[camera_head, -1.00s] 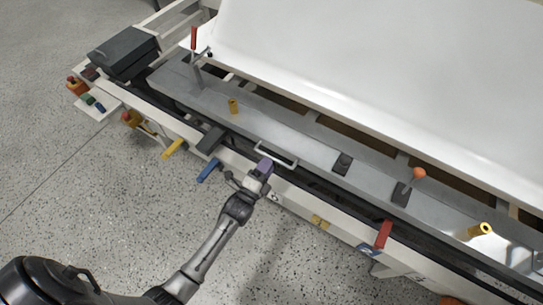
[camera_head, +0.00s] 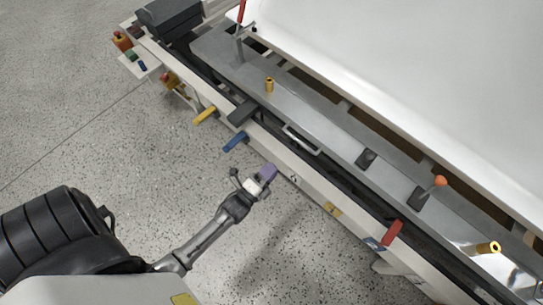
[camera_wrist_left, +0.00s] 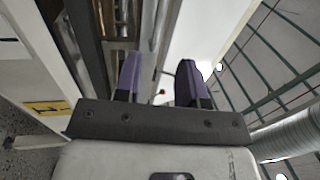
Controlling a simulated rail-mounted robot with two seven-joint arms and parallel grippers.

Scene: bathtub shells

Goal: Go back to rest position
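My left gripper (camera_head: 268,173) is in the head view, in front of the machine's near side, with its purple fingers pointing up and right. It looks apart from the machine's edge, over the speckled floor. In the left wrist view its two purple fingers (camera_wrist_left: 160,82) stand apart with a gap between them and nothing in the gap. My left arm reaches in from the lower left. My right gripper is not in view.
The long machine frame (camera_head: 312,181) runs diagonally, with a white bathtub shell (camera_head: 440,70) above it. A metal handle (camera_head: 301,140), a blue lever (camera_head: 235,141), a yellow lever (camera_head: 205,115) and a red lever (camera_head: 393,232) stick out. The floor (camera_head: 90,130) at left is clear.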

